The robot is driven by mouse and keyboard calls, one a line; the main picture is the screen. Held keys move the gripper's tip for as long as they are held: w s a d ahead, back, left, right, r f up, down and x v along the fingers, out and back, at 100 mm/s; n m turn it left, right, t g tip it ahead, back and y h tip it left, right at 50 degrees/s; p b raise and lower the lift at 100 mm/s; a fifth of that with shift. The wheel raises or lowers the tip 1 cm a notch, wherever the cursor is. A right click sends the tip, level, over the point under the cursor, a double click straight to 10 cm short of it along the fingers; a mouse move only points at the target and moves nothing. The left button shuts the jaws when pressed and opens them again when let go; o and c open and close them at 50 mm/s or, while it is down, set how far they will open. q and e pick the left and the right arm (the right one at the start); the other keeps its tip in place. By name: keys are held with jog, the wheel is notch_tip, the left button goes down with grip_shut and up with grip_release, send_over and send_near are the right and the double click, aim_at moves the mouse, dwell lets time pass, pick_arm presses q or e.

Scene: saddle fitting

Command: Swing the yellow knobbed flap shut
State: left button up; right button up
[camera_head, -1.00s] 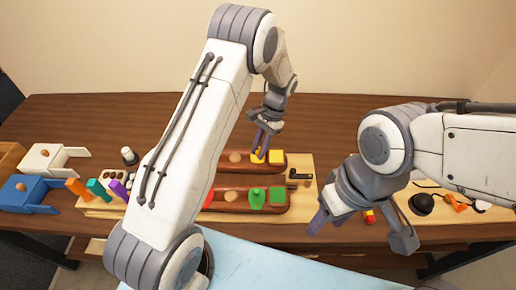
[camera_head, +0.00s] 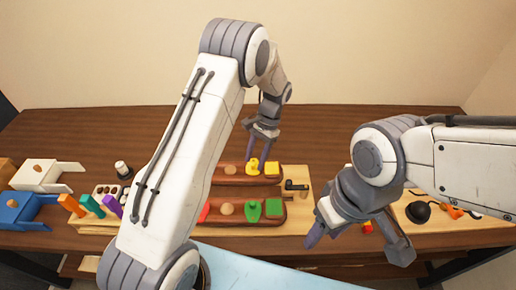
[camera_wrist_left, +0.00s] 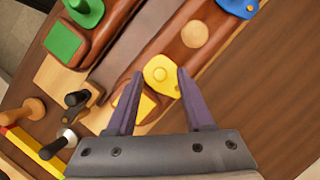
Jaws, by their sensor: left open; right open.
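The yellow knobbed flap (camera_head: 253,168) lies on the far dark-wood tray, between a round wooden disc and a yellow square (camera_head: 272,170). In the left wrist view the flap (camera_wrist_left: 161,74) is a rounded yellow plate with a round knob. It sits beside the yellow square (camera_wrist_left: 147,105), part of which a finger hides. My left gripper (camera_head: 262,150) is open just above the flap, its fingertips to either side of the knob and nothing between them. My right gripper (camera_head: 350,238) is open and empty at the front right.
The near tray (camera_head: 240,219) holds a green knobbed flap (camera_head: 253,210) and a green square (camera_head: 274,207). A black latch-like piece (camera_head: 296,187) is right of the trays. Several coloured blocks and a blue box (camera_head: 17,207) stand at left. The back of the table is clear.

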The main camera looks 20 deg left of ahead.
pick_arm(q)
jog(key=b+v, duration=0.1)
jog(key=v, duration=0.8)
jog(key=shift+r+b, duration=0.25)
jog(key=shift+b, duration=0.15)
jog(key=s+d+r+m+t+h, duration=0.1)
jog(key=s+d+r, duration=0.3)
jog(key=s, duration=0.2)
jog(key=s+d+r+t, duration=0.1)
jog(key=s+d+r, duration=0.2)
jog(key=s+d, duration=0.25)
jog(key=s+t+h, duration=0.2)
jog(key=s, duration=1.6)
jog(key=shift+s+f+m, duration=0.25)
jog(key=shift+s+m, duration=0.05)
jog(key=shift+m, duration=0.1)
jog(key=shift+a, duration=0.1)
